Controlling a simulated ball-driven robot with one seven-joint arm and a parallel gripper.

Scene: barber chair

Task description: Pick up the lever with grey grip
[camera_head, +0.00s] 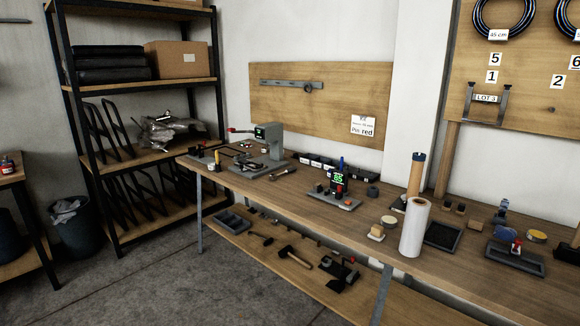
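I cannot clearly make out a lever with a grey grip from here. A small elongated grey tool (283,174) lies on the wooden workbench (300,191), just right of a grey bench press; it is too small to tell whether it is a lever. The grey press (270,145) stands at the bench's left part, with a red-tipped handle (236,129) sticking out to its left. Several small dark parts (245,160) lie at the press's front and are hard to tell apart. My gripper is not in view.
A white roll (414,228) stands at the bench's front edge, beside a dark tray (444,235). A fixture with a green display (339,184) stands mid-bench. A lower shelf (262,228) holds a mallet (295,257). The concrete floor (180,275) in front is clear.

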